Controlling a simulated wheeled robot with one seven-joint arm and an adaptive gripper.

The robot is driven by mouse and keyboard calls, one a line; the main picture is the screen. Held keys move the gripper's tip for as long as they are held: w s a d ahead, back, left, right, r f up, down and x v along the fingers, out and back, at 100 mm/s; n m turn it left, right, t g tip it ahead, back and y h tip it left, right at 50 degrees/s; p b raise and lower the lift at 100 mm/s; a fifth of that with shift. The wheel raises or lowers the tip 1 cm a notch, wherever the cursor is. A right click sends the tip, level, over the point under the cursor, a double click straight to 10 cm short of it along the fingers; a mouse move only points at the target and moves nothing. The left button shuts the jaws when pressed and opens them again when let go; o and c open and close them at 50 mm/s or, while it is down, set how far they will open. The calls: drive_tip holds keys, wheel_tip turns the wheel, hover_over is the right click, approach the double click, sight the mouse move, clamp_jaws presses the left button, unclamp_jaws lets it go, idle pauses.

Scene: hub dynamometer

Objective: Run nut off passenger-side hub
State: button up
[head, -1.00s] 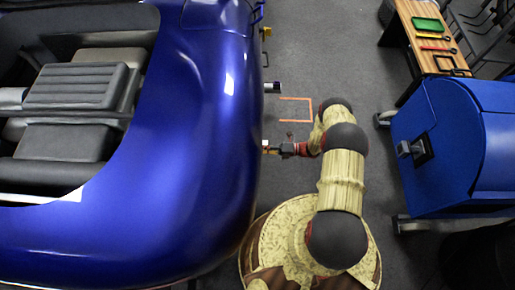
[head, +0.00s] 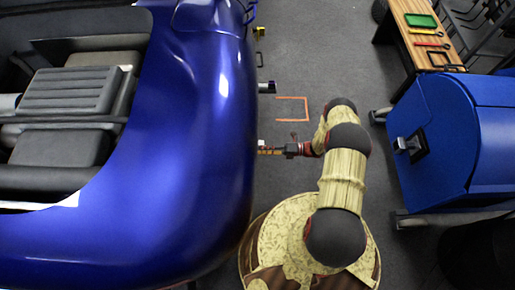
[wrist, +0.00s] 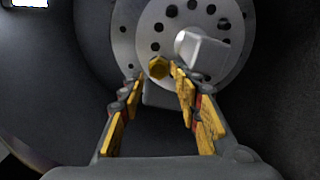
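The hub (wrist: 152,22) shows in the wrist view as a pale round disc with several dark holes. A brass-coloured hex nut (wrist: 158,67) sits on its lower part. A grey block (wrist: 203,52) stands out from the disc to the right of the nut. My gripper (wrist: 156,76) is open, its two yellow-padded fingers pointing at the hub with the nut seen between their tips. I cannot tell whether either finger touches the nut. In the head view my gripper (head: 266,151) is beside the blue car (head: 205,130); its body hides the hub there.
A blue cabinet (head: 455,135) on castors stands at the right. Behind it is a wooden bench (head: 425,38) with a green tray (head: 421,20) and several tools. An orange outline (head: 293,120) marks the grey floor between car and cabinet, which is mostly clear.

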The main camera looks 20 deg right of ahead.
drive_tip(key=m, duration=0.8)
drive_tip(key=a+m, duration=0.1)
drive_tip(key=m, duration=0.3)
drive_tip(key=shift+w+r, duration=0.2)
drive_tip(key=shift+w, duration=0.05)
drive_tip(key=shift+s+d+f, duration=0.1)
drive_tip(key=shift+s+d, duration=0.05)
drive_tip(key=shift+d, duration=0.1)
drive_tip(key=shift+a, duration=0.1)
drive_tip(key=shift+x, duration=1.7)
drive_tip(key=shift+c, duration=0.7)
